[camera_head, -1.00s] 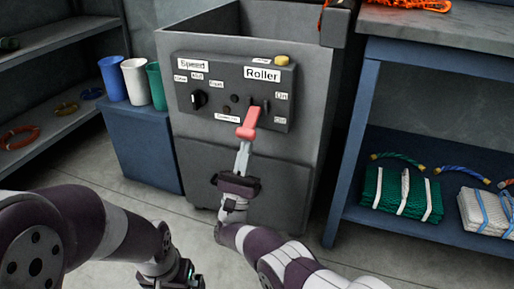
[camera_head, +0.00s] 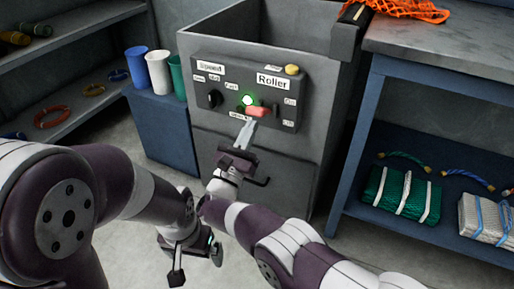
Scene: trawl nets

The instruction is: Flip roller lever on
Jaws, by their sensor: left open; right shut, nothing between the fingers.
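The roller lever (camera_head: 258,112) has a red handle and sits on the dark control panel (camera_head: 205,77), below the "Roller" label (camera_head: 272,82). It sticks out toward me, between the "On" label (camera_head: 290,101) and the lower "Off" label (camera_head: 288,123). A green light (camera_head: 247,100) glows just left of it. My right gripper (camera_head: 246,127) is shut and empty, its fingertips just below the red handle; I cannot tell whether they touch it. My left gripper (camera_head: 197,264) is open and empty, low over the floor in front of the machine.
A dark knob (camera_head: 214,99) and a yellow button (camera_head: 292,70) are also on the panel. Blue, white and green cups (camera_head: 158,72) stand on a blue cabinet at left. A blue-framed workbench (camera_head: 440,45) stands at right with net bundles on its shelf.

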